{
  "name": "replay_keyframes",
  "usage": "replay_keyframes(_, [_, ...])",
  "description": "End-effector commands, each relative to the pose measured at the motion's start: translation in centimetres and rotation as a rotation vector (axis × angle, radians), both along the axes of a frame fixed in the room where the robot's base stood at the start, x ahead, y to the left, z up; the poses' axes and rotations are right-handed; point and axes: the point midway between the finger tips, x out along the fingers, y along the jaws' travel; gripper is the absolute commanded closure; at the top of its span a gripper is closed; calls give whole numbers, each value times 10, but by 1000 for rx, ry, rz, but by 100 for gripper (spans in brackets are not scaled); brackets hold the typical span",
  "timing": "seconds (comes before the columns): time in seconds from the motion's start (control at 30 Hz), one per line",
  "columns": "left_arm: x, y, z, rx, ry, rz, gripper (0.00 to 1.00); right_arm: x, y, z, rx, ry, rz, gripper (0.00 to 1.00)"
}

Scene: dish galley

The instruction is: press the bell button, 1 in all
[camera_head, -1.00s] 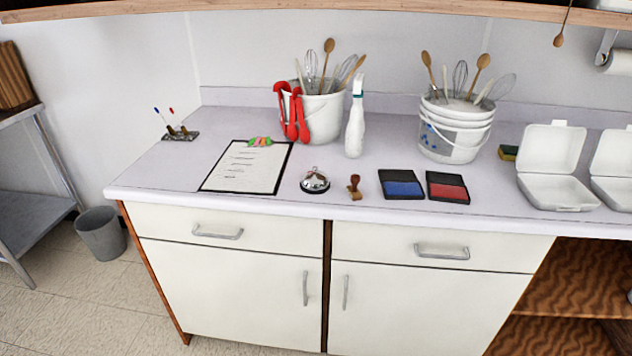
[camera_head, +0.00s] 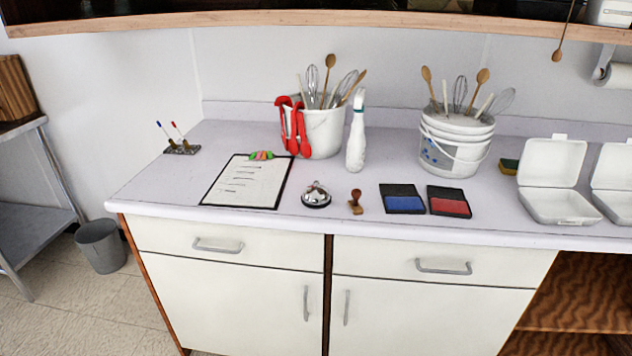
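A silver dome call bell (camera_head: 316,196) with a small button (camera_head: 316,184) on top stands on the pale counter (camera_head: 160,185), near its front edge. It is between a clipboard on its left and a wooden-handled stamp on its right. Nothing covers the bell or its button. Neither of my grippers shows in the head view.
Around the bell are the clipboard (camera_head: 247,181), the stamp (camera_head: 355,201), a blue ink pad (camera_head: 403,199) and a red ink pad (camera_head: 449,201). Behind stand a white utensil bucket (camera_head: 324,135), a white bottle (camera_head: 356,140) and stacked buckets (camera_head: 455,150). A shelf edge (camera_head: 300,14) overhangs the back.

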Motion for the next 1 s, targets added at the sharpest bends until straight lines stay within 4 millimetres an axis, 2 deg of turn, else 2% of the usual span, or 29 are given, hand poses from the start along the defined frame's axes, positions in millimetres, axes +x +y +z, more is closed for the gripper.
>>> replay_keyframes(0.07, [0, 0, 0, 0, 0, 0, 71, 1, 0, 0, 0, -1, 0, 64])
replay_keyframes(0.4, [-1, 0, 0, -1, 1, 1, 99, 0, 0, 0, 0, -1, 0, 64])
replay_keyframes(1.0, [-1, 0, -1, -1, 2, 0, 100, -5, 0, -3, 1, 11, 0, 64])
